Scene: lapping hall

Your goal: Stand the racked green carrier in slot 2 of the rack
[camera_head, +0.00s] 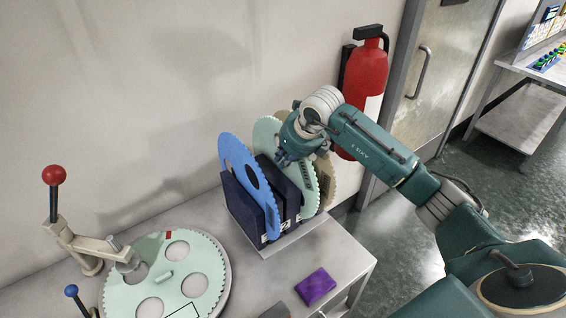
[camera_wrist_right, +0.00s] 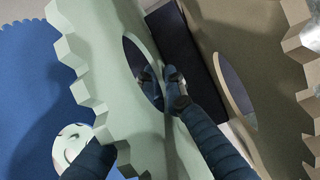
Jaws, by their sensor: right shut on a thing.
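The green carrier (camera_head: 268,130), a toothed disc with large holes, stands on edge in the dark blue rack (camera_head: 243,203), between a blue carrier (camera_head: 236,160) and a beige carrier (camera_head: 327,182). My right gripper (camera_head: 285,158) is shut on the green carrier near its upper part. In the right wrist view the green carrier (camera_wrist_right: 110,60) lies between the fingers (camera_wrist_right: 160,80), with a fingertip showing through its hole. A "2" label shows on the rack front. My left gripper is not in view.
A round green plate (camera_head: 205,262) with holes lies at the left by a red-knobbed lever (camera_head: 54,177). A purple block (camera_head: 315,286) lies in front of the rack. A fire extinguisher (camera_head: 366,70) hangs on the wall behind my right arm.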

